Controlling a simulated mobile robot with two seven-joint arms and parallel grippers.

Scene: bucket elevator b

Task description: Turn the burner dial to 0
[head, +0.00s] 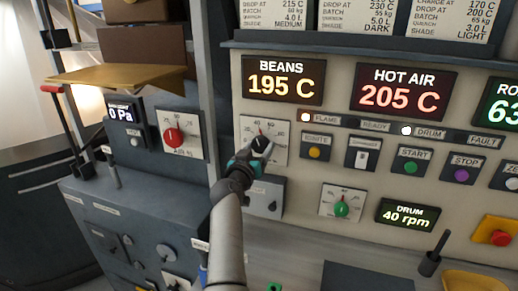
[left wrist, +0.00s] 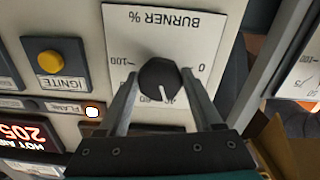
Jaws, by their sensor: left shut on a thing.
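The burner dial (head: 262,145) is a black knob on a white square scale plate (head: 275,128), under the orange beans display. It also shows in the left wrist view (left wrist: 160,78), where the plate reads "BURNER %" upside down. The dial's white pointer line points down there, toward the part of the scale between 40 and 60. The 0 mark (left wrist: 201,68) lies to the right of the dial in that view. My left gripper (head: 254,160) is shut on the dial, one finger on each side. My right gripper is not in view.
The yellow ignite button (head: 314,152) is right of the burner plate, below a lit flame lamp (head: 306,117). A dial with a green knob (head: 342,208) is lower right. A red-knobbed dial (head: 174,137) is left, beyond a grey post (head: 203,80).

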